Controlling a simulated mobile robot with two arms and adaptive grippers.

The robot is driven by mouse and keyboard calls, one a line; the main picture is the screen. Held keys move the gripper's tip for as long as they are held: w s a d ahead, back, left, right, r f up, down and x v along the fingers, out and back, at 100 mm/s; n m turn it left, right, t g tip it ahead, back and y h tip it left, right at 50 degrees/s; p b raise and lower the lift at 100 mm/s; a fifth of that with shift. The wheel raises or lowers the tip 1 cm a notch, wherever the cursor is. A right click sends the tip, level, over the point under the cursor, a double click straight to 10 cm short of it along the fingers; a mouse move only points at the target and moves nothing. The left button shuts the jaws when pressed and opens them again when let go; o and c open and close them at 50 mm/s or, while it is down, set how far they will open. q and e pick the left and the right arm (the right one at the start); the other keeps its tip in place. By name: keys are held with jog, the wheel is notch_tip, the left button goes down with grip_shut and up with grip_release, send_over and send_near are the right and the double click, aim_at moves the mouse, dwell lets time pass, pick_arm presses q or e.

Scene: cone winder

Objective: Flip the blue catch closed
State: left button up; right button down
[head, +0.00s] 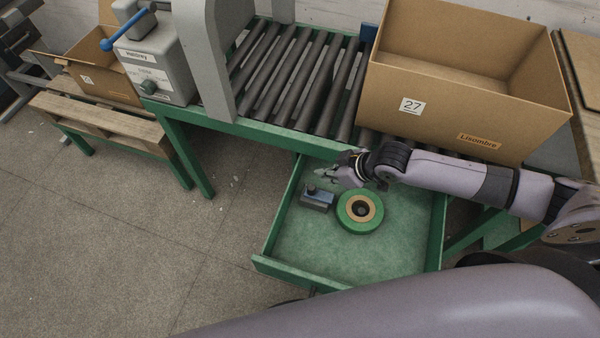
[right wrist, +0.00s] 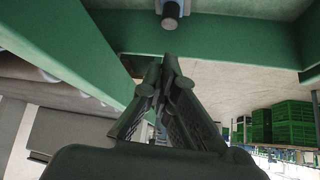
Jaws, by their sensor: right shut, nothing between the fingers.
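I cannot tell for certain which part is the blue catch. A small dark block with a blue top (head: 318,197) lies in the open green drawer (head: 290,262). A blue lever (head: 125,27) sits on the grey machine box (head: 157,70) at the upper left. My right gripper (head: 322,172) is above the back left of the drawer, close to the blue-topped block, and looks apart from it. My left gripper is not in view.
A green and tan ring-shaped roll (head: 360,210) lies in the drawer, right of the block. A large cardboard box (head: 440,105) stands above on the roller conveyor (head: 295,80). A green frame with a grey knob (right wrist: 170,14) is ahead of the fingers.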

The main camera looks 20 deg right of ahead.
jog(key=b, duration=0.1)
send_over(323, 192)
jog(key=w+a, duration=0.3)
jog(key=a, duration=0.1)
jog(key=f, duration=0.8)
jog(key=shift+w+a, duration=0.1)
jog(key=shift+a, duration=0.1)
jog(key=shift+r, duration=0.1)
jog(key=s+d, duration=0.1)
jog(key=d, duration=0.1)
jog(key=s+d+p, duration=0.1)
jog(key=d, duration=0.1)
jog(key=shift+s, duration=0.4)
jog(key=shift+s+d, duration=0.15)
